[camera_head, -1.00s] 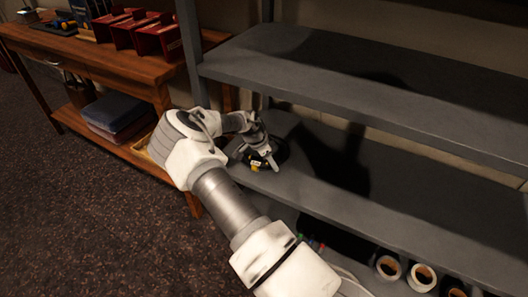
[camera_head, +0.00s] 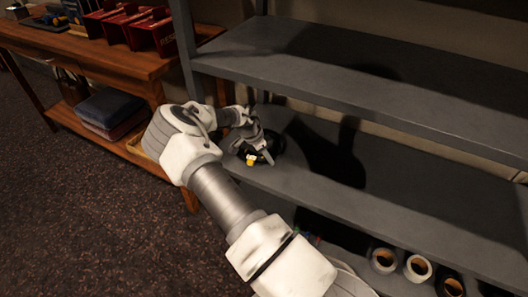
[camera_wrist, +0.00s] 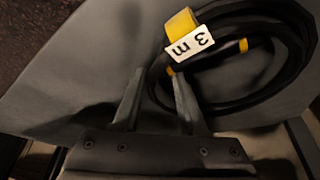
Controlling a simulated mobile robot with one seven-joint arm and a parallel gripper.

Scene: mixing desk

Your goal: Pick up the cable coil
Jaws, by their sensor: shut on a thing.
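The cable coil (camera_wrist: 299,58) is a black loop with yellow bands and a white "3 m" tag (camera_wrist: 190,43). In the head view the coil (camera_head: 277,143) is a small dark ring at the left end of the middle grey shelf, partly hidden by my gripper (camera_head: 262,150). In the wrist view my gripper (camera_wrist: 158,82) has one finger on each side of the coil's near-left edge and is shut on it. The coil looks to be at or just over the shelf surface; I cannot tell if there is a gap.
A grey upper shelf (camera_head: 350,85) hangs above the coil. A shelf post (camera_head: 184,50) stands close to my arm. A wooden table (camera_head: 90,55) with red boxes (camera_head: 150,32) is at left. Tape rolls (camera_head: 418,267) lie on the lower shelf. The middle shelf is clear to the right.

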